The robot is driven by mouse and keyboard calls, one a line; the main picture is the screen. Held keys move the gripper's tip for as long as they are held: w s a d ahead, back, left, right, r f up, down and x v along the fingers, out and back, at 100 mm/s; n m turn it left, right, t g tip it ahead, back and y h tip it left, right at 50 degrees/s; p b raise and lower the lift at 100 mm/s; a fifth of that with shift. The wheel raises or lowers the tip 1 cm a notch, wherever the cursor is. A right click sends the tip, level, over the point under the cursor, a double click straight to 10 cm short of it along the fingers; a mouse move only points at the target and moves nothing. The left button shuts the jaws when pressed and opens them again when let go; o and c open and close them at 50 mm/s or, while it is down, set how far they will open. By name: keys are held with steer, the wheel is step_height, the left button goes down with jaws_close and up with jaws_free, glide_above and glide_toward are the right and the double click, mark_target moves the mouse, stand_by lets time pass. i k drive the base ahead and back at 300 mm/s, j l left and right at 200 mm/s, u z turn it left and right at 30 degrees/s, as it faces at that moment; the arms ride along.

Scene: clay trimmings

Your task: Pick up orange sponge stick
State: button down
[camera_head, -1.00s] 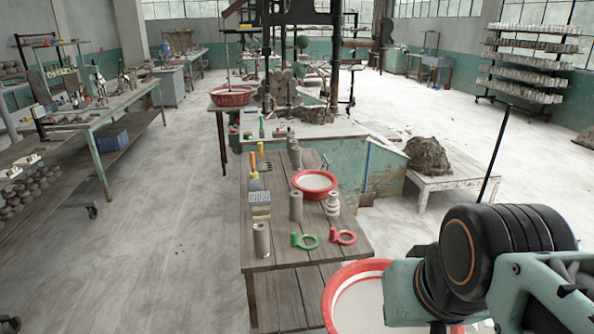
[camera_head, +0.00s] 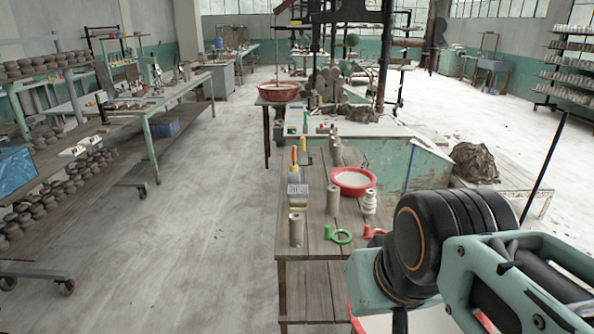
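Two slim orange-yellow things are at the left edge of the wooden table (camera_head: 322,233) in the head view. One is an upright orange-yellow stick (camera_head: 294,157); the other is an orange-topped handle (camera_head: 303,145) just behind it. They are small, and I cannot tell which is the orange sponge stick. Nothing is touching them from my arm. My arm (camera_head: 440,240) fills the lower right, in front of the table's right side. My gripper is not in view.
Around them on the table are a grey block (camera_head: 297,190), clay cylinders (camera_head: 296,229), a red-rimmed bowl (camera_head: 353,181), a green ring tool (camera_head: 339,236) and a partly hidden red one (camera_head: 374,231). Shelves with pots (camera_head: 50,150) line the left. The floor (camera_head: 190,240) between is clear.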

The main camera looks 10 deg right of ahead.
mark_target(295, 167)
steer(key=u, duration=0.1)
steer(key=i+j, duration=0.1)
steer(key=j, duration=0.25)
steer(key=i+j+u, duration=0.1)
steer(key=j, duration=0.2)
steer(key=i+j, duration=0.15)
steer(key=j, duration=0.2)
steer(key=i+j, duration=0.1)
steer(key=j, duration=0.2)
steer(key=i+j+u, duration=0.45)
steer(key=i+j, duration=0.25)
steer(key=i, duration=0.45)
steer(key=i+j+z, duration=0.1)
steer(key=i, duration=0.5)
steer(key=i+z, duration=0.3)
steer(key=i, duration=0.2)
steer(key=i+j+z, duration=0.1)
steer(key=i+z, duration=0.15)
steer(key=i, duration=0.3)
steer(key=i+z, duration=0.35)
steer(key=i, duration=0.15)
steer(key=i+j+z, duration=0.1)
steer(key=i+z, duration=0.2)
steer(key=i, duration=0.2)
